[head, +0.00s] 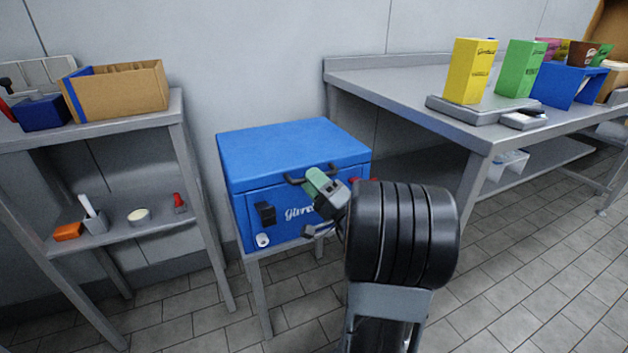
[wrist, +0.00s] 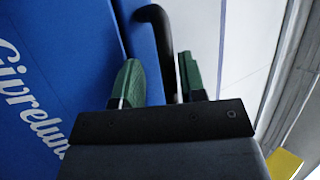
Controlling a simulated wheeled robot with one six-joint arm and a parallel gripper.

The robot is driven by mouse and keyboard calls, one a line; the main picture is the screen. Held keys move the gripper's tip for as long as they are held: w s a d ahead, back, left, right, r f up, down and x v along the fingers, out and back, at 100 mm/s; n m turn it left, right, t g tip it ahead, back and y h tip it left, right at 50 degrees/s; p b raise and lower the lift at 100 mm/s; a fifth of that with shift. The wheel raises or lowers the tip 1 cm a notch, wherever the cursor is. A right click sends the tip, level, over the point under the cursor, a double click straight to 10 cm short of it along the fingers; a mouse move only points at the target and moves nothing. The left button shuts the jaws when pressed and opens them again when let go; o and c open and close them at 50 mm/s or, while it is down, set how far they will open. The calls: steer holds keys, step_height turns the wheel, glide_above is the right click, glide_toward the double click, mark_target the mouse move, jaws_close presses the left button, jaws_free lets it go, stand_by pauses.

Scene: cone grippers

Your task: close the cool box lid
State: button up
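The blue cool box (head: 268,215) stands on a grey metal stand in the head view. Its lid (head: 290,150) lies flat on top, with no gap visible along the front seam. A black handle (head: 295,180) sticks out from the lid's front edge; it also shows in the wrist view (wrist: 158,25). My gripper (wrist: 158,65) has its green fingers apart, one on each side of the handle bar. The bar runs close to the right finger, with a gap to the left one. In the head view my gripper (head: 318,184) is at the handle, and my arm hides the box's lower right front.
A shelf unit (head: 150,115) with a cardboard box (head: 118,90) stands at the left. A steel table (head: 390,85) at the right carries a yellow carton (head: 470,70), a green carton (head: 520,68) and a blue holder (head: 568,86). The tiled floor in front is clear.

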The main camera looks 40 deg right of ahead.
steer(key=shift+r, duration=0.1)
steer(key=v, duration=1.4)
steer(key=shift+p, duration=0.4)
steer(key=a+r+n+g+y+p, duration=0.3)
steer(key=a+r+n+g+p, duration=0.1)
steer(key=a+r+g+p, duration=0.55)
steer(key=a+r+n+g+y+p, duration=0.4)
steer(key=a+r+g+p, duration=0.3)
steer(key=a+g+p, duration=0.4)
step_height(320, 180, up, 21)
steer(key=n+t+h+p, duration=0.1)
steer(key=n+h+p, duration=0.3)
steer(key=h+p, duration=0.9)
steer(key=p, duration=0.8)
steer(key=shift+s+a+r+n, duration=0.15)
steer(key=shift+s+a+n, duration=0.15)
steer(key=shift+a, duration=0.1)
